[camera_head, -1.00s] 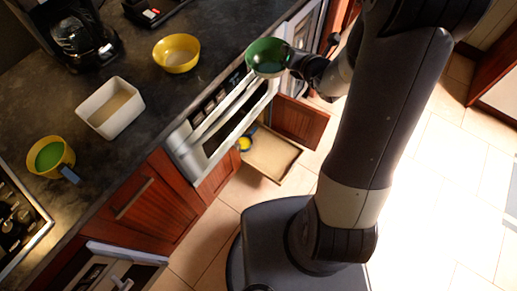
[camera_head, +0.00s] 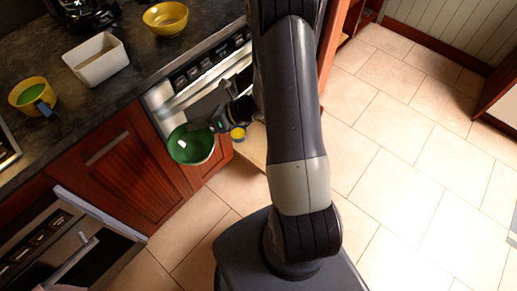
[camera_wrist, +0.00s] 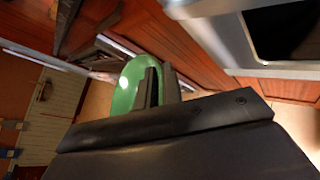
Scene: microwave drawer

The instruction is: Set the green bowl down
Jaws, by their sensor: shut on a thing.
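The green bowl (camera_head: 190,146) hangs in the air in front of the wooden cabinet door below the counter, its open side up in the head view. My gripper (camera_head: 216,124) is shut on the bowl's right rim. In the wrist view the bowl (camera_wrist: 128,88) shows as a green curved wall at the fingers (camera_wrist: 152,88). The bowl's underside is hidden in the head view.
An open drawer (camera_head: 250,147) below the oven holds a yellow and blue item (camera_head: 237,133). Another appliance door (camera_head: 100,215) stands open at lower left.

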